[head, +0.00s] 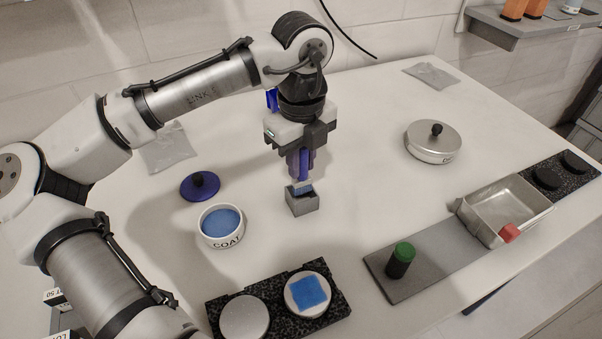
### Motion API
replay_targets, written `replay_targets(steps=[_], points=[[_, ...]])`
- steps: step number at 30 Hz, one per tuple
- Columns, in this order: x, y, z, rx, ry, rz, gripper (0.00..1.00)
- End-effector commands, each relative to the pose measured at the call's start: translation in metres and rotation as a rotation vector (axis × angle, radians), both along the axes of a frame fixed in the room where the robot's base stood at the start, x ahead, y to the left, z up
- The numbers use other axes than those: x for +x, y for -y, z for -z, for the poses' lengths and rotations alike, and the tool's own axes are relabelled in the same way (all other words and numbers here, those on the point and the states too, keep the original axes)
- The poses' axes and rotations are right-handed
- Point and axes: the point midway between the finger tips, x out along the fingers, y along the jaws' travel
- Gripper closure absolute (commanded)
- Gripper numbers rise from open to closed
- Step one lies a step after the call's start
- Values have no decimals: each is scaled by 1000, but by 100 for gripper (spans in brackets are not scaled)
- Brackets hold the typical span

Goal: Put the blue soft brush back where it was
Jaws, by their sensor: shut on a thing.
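My gripper (301,165) points straight down near the middle of the table and is shut on the blue soft brush (303,163). The brush is upright, with its blue handle between the fingers and its pale bluish bristles (302,187) at the bottom. Directly below is a small grey open-topped holder (303,206) standing on the table. The bristle end is at the holder's opening. I cannot tell whether it touches the bottom or how deep it sits.
A white COAT bowl (221,240) with blue contents and a blue lid (200,186) are left of the holder. In front is a black speckled fixture (268,293) with two discs, one bearing a blue square (309,293). Rightward are a green-capped cylinder (401,259), metal tray (480,229) and round metal lid (433,147).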

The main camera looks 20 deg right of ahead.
Motion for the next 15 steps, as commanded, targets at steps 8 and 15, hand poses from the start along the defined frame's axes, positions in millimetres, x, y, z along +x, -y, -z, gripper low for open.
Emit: replay_targets(steps=[8, 15], points=[[0, -1, 34, 2, -1, -1, 100], [0, 0, 39, 0, 0, 0, 100]])
